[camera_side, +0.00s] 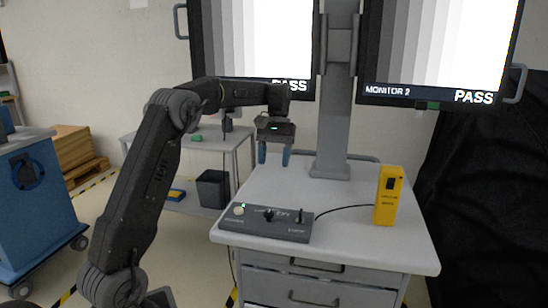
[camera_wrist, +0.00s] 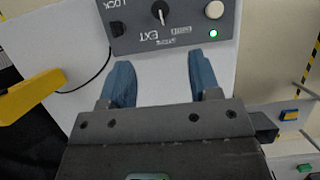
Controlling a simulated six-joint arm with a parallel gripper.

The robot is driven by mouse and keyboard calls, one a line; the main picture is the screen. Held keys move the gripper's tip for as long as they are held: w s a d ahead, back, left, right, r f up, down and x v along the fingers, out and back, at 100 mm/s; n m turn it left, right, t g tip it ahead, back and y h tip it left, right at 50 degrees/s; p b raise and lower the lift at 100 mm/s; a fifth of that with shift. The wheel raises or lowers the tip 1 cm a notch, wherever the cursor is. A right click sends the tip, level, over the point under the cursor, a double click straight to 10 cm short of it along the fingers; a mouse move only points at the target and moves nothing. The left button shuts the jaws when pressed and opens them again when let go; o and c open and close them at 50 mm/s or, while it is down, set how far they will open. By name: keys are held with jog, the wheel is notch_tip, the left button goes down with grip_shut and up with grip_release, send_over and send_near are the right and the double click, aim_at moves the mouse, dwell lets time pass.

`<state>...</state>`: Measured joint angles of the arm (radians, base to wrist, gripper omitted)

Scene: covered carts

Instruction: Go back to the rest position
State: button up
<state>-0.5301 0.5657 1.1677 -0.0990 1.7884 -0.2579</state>
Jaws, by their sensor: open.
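My gripper (camera_side: 273,156) hangs in the air above the back left part of the white cart top (camera_side: 330,198). Its two blue fingers point down, apart and empty. In the wrist view the open gripper (camera_wrist: 162,84) shows with the dark control box (camera_wrist: 185,38) beyond its fingertips. In the side view the control box (camera_side: 266,222) lies at the cart's front left, with a lit green light, a pale button, a knob and a toggle switch. My gripper touches nothing.
A yellow handheld device (camera_side: 388,195) stands upright at the cart's right, joined by a black cable to the box. A grey post (camera_side: 333,130) with two monitors rises at the back. A side table (camera_side: 190,142) and dark bin (camera_side: 213,188) stand behind left.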

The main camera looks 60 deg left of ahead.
jog(key=shift+r, duration=0.15)
dwell(0.3)
jog(key=s+d+r+m+t+y, duration=0.4)
jog(key=s+d, duration=0.6)
jog(key=d, duration=0.5)
jog(key=s+d+f+m+t, duration=0.2)
jog(key=s+d, duration=0.1)
jog(key=s, duration=0.3)
jog(key=s+d+f+m+t, duration=0.2)
jog(key=s+d+m, duration=0.1)
jog(key=s, duration=0.3)
jog(key=shift+d+f+t+h, duration=0.4)
jog(key=shift+d, duration=0.2)
jog(key=shift+c, duration=0.5)
